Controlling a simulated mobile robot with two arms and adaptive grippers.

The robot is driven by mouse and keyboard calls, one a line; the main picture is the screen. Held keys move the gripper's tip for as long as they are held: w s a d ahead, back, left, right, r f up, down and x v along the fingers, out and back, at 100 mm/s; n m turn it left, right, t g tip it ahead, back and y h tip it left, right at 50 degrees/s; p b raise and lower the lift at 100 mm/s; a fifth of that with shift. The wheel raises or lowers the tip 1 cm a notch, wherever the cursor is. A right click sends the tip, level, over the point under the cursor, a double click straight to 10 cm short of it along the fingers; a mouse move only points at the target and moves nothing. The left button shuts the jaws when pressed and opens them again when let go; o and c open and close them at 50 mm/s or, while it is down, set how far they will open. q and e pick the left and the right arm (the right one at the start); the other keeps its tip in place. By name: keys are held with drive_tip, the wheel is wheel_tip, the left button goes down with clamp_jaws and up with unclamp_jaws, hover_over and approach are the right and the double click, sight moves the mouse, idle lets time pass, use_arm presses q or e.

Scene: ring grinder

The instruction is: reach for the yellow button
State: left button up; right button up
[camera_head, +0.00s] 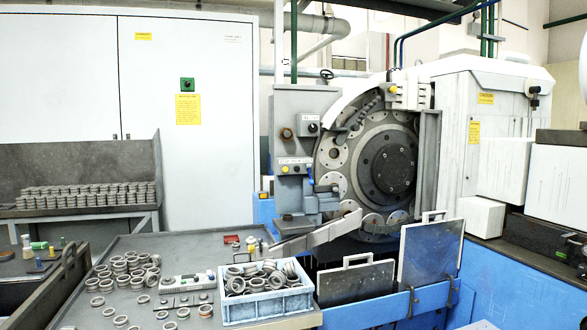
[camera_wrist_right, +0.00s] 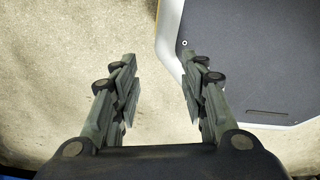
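A small yellow button (camera_head: 285,169) appears on the grey control box at the left of the round grinder head, among other small knobs and buttons; it is too small to make out clearly. My right gripper (camera_wrist_right: 158,78) shows only in the right wrist view. Its two fingers are apart with nothing between them, above a pale speckled floor and far from the button, which is not in that view. My left gripper is in neither view.
A blue crate (camera_head: 268,307) of metal rings and several loose rings sit on the grey table (camera_head: 190,243) in front of the machine. A metal chute (camera_head: 318,237) juts out below the control box. Upright grey plates (camera_head: 432,252) with handles stand at right.

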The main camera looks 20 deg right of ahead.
idle(0.8)
clamp_jaws()
idle(1.1)
